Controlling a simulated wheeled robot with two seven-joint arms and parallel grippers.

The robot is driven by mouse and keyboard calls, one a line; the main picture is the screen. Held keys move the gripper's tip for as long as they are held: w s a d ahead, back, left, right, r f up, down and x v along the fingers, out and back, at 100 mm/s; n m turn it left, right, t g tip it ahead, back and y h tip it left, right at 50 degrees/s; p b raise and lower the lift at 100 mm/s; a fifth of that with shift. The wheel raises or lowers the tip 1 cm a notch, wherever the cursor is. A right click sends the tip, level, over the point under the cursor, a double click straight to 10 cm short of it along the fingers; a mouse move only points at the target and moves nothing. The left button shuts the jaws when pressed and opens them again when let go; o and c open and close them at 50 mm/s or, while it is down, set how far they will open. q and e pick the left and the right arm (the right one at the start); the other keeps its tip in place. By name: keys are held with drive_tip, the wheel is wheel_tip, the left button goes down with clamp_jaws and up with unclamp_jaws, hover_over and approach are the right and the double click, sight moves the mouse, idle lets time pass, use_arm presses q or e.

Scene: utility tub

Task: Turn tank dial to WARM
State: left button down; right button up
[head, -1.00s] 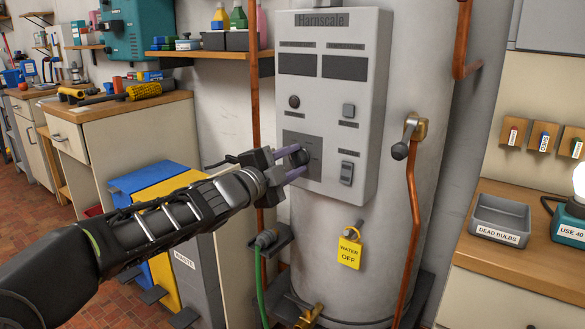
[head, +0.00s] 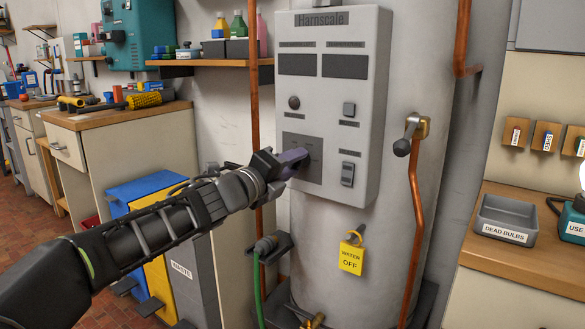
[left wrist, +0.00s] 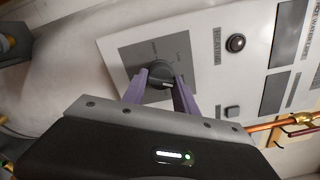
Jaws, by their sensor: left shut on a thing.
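The tank dial (left wrist: 161,79) is a dark round knob on a grey square plate (head: 303,155) at the lower left of the tank's light grey control panel (head: 330,100). My left gripper (head: 300,163) is at the dial. In the left wrist view its two purple fingers (left wrist: 160,88) lie on either side of the knob, shut on it. In the head view the gripper hides the dial. The marks around the dial are too small to read. My right gripper is in neither view.
A black knob (head: 294,102) and two switches (head: 348,109) (head: 347,174) sit near the dial. A copper pipe (head: 255,110) runs left of the panel. A lever valve (head: 411,135) is at the right, and a yellow "WATER OFF" tag (head: 351,258) hangs below.

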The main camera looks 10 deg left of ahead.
use_arm(q)
drive_tip(key=shift+m, duration=0.4)
drive_tip(key=shift+f, duration=0.1)
drive_tip(key=c, duration=1)
unclamp_jaws()
drive_tip(key=shift+o, duration=0.2)
drive_tip(key=v, duration=0.7)
drive_tip(key=shift+s+p, duration=0.35)
drive_tip(key=shift+p, duration=0.05)
